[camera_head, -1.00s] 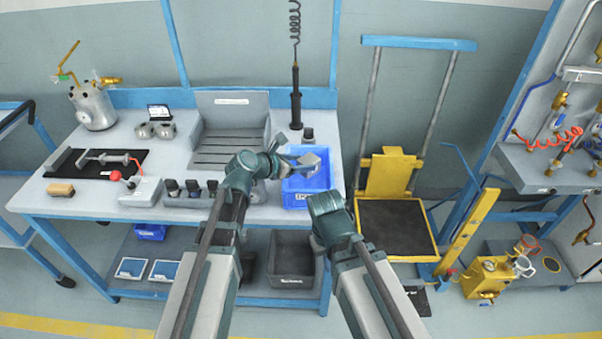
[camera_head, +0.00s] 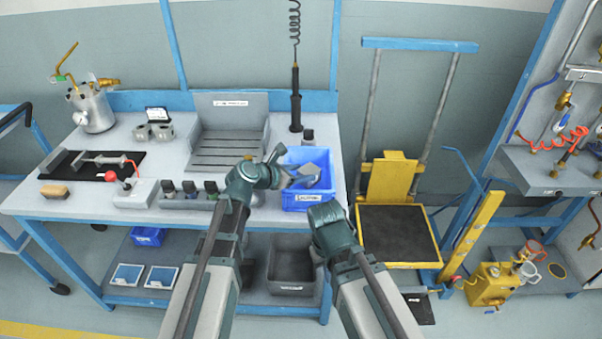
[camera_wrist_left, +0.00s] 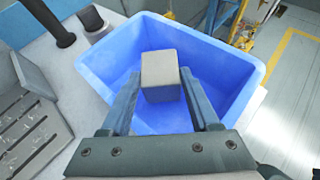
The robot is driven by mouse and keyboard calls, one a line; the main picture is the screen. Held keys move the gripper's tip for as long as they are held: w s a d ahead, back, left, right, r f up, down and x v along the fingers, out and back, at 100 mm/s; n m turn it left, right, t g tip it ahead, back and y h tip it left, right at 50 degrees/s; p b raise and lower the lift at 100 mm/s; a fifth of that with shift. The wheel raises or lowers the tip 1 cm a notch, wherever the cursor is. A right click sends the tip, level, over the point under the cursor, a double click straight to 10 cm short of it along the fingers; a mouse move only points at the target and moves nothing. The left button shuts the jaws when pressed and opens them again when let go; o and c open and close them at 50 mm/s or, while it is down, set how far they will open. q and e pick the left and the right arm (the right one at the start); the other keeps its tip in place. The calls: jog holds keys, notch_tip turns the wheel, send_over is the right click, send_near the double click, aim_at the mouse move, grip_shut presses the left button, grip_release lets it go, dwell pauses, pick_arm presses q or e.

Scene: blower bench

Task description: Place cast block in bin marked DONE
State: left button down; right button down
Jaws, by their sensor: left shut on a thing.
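A grey cast block (camera_wrist_left: 160,70) sits between the two fingers of my left gripper (camera_wrist_left: 160,92) in the left wrist view. The gripper is shut on it and holds it over the open top of a blue bin (camera_wrist_left: 232,65). The block's exact height above the bin floor is hard to tell. In the head view the left gripper (camera_head: 297,175) points right over the same blue bin (camera_head: 322,198) at the bench's right end. The bin's front label is too small to read. My right gripper (camera_head: 325,212) is lower, in front of the bench; its fingers cannot be made out.
A grey slotted fixture (camera_head: 228,150) stands left of the bin, with several dark-topped bottles (camera_head: 190,188) in front of it. A black upright tool (camera_head: 296,98) and a small dark bottle (camera_head: 308,136) are behind the bin. A yellow lift cart (camera_head: 390,180) stands right of the bench.

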pick_arm(q)
jog(key=shift+c, duration=0.6)
grip_release()
jog(key=shift+r+p, duration=0.35)
jog(key=shift+p, duration=0.05)
jog(key=shift+r+p, duration=0.5)
jog(key=p+v, duration=0.5)
jog(key=v, duration=0.6)
jog(key=shift+s+a, duration=0.35)
jog(key=shift+f, duration=0.1)
